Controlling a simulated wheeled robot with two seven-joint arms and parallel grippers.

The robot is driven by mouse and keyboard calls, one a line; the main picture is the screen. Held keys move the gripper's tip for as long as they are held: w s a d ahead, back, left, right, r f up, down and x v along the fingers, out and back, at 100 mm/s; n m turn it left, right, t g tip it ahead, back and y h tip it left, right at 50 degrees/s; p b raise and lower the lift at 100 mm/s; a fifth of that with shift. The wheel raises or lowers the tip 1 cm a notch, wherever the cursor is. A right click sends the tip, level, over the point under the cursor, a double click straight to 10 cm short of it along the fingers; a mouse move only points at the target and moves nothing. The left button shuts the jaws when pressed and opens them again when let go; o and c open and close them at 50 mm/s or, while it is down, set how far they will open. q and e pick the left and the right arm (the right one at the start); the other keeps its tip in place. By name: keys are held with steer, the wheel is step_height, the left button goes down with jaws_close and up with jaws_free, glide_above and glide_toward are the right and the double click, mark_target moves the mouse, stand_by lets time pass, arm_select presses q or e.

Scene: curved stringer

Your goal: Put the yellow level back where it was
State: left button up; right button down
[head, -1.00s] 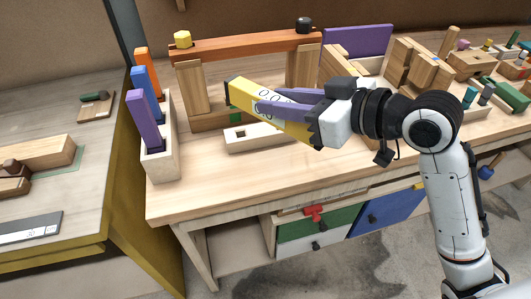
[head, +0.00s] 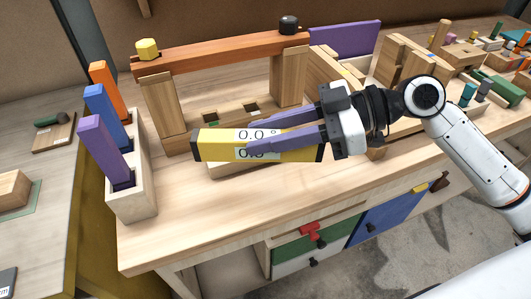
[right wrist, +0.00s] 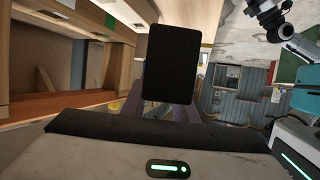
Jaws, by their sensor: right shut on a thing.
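The yellow level (head: 217,152), with black end caps and white "0.0" displays, is in the jaws of my right gripper (head: 262,139). The purple fingers are shut on it, and it lies nearly sideways across the head view above the workbench. Below and behind it, a pale wooden holder (head: 222,172) shows only in part. I cannot tell whether the level touches it. In the right wrist view a black end of the level (right wrist: 172,62) fills the middle, and the fingers (right wrist: 175,112) are mostly hidden behind it. My left gripper is not in view.
A wooden arch with a reddish beam (head: 220,50) stands close behind the level. A pale box (head: 137,192) with purple, blue and orange bars is at the left. Wooden blocks (head: 400,58) crowd the right. The front strip of the workbench (head: 215,210) is clear.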

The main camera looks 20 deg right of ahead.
mark_target(267, 156)
steer(key=shift+f, duration=2)
steer(key=shift+f+b, duration=0.4)
steer(key=shift+b, duration=0.1)
steer(key=shift+f, duration=0.15)
steer(key=shift+f, duration=0.1)
steer(key=c, duration=1.4)
jaws_free()
